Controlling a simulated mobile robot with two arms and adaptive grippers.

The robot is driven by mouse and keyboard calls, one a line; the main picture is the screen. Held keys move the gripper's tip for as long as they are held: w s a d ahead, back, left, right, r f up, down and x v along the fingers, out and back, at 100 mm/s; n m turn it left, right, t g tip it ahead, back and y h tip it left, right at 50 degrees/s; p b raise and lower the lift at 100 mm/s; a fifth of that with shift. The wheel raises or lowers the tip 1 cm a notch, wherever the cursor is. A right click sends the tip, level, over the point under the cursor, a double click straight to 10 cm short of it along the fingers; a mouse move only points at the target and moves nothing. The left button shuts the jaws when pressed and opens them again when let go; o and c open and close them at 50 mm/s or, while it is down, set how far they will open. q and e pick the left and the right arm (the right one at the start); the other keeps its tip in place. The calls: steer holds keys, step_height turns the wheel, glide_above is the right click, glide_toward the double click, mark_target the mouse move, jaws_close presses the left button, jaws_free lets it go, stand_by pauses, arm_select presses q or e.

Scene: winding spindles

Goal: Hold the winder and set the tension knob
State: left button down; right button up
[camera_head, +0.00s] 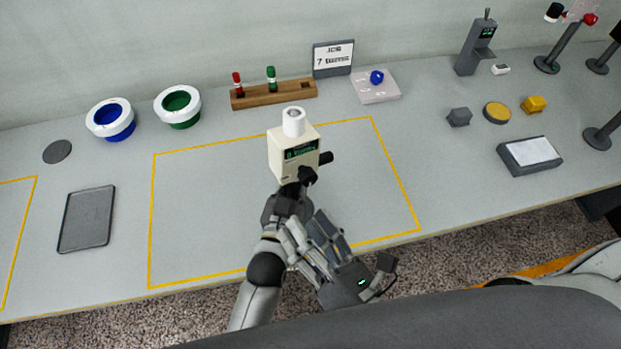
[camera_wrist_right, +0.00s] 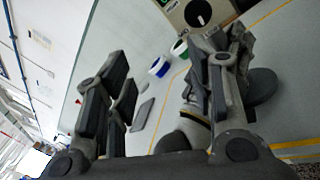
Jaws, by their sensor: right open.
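The winder (camera_head: 281,157), a cream box with a green-lit display and a white cylinder on top, stands inside the middle yellow outline. A dark piece sticks out at the winder's right side. My right gripper (camera_head: 312,232) is open and empty, nearer than the winder and apart from it.
Blue (camera_head: 111,119) and green (camera_head: 178,106) spools stand left of a wooden rack (camera_head: 273,94). A grey tray (camera_head: 86,219) lies at left. A sign (camera_head: 332,58), a pad with a blue knob and several small items stand behind and right. Table between is clear.

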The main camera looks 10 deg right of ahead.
mark_target(311, 182)
steer(key=s+d+m+h, duration=0.2)
steer(key=d+m+h, duration=0.1)
steer(key=d+h, duration=0.15)
steer(key=shift+y, duration=0.45)
steer(key=w, duration=0.3)
steer(key=w+a, duration=0.1)
steer(key=w, duration=0.3)
steer(key=w+a, duration=0.1)
steer(key=w, duration=0.3)
steer(key=shift+w+f, duration=0.25)
steer(key=c, duration=1.1)
steer(key=shift+o, duration=0.2)
